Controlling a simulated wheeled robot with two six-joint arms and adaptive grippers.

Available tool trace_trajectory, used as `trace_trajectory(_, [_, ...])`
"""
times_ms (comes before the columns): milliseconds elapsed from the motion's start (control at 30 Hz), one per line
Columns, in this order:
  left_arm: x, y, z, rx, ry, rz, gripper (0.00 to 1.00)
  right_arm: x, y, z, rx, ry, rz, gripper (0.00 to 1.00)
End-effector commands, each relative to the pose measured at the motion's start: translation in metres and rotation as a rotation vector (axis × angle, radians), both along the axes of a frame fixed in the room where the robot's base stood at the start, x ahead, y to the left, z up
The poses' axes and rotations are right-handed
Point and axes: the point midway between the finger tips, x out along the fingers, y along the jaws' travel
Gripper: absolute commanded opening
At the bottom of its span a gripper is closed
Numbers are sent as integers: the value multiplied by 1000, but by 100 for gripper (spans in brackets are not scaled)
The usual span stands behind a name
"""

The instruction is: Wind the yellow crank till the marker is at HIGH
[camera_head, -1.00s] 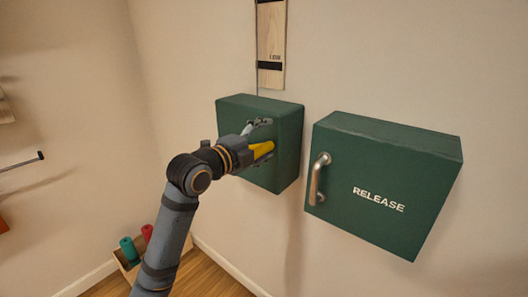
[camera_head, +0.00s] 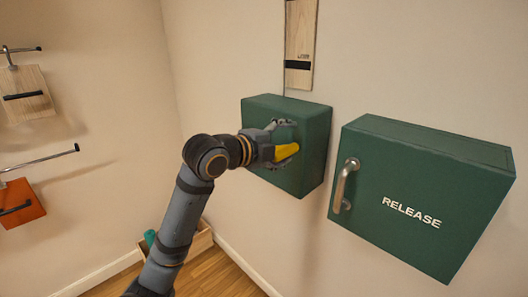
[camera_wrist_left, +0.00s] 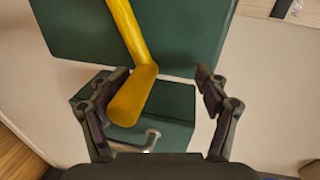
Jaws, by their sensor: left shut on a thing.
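The yellow crank (camera_head: 284,153) is on the front of the left green box (camera_head: 262,107). My left gripper (camera_head: 284,141) is at that box, shut on the crank's handle. In the left wrist view the yellow handle (camera_wrist_left: 132,95) lies between the fingers (camera_wrist_left: 163,75), nearer the left one. A wooden board (camera_head: 301,25) is on the wall above the box. A black band (camera_head: 298,65), seemingly the marker, lies across it just below a small word that looks like LOW. The board's top is cut off, and no HIGH mark shows. My right gripper is out of view.
A green box marked RELEASE (camera_head: 411,213), with a metal handle (camera_head: 344,185), hangs close on the right. Wooden (camera_head: 27,92) and orange (camera_head: 22,204) panels with rods are on the left wall. A low wooden box (camera_head: 201,240) with a teal roll stands on the floor.

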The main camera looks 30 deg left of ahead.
Motion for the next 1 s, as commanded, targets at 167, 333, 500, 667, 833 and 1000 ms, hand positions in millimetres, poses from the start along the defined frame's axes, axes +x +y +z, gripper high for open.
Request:
trace_trajectory(167, [-18, 5, 18, 12, -54, 2, 51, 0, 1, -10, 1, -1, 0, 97])
trace_trajectory(333, [-31, 9, 16, 12, -55, 1, 50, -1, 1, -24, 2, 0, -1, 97])
trace_trajectory(500, [-43, 13, 15, 11, -52, 1, 48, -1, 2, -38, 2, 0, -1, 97])
trace_trajectory(667, [-53, 16, 15, 9, -53, -2, 46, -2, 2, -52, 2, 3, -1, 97])
trace_trajectory(833, [-63, 20, 14, 8, -49, -2, 46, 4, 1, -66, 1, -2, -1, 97])
trace_trajectory(1000, [-71, 22, 13, 4, -41, -2, 46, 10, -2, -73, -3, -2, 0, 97])
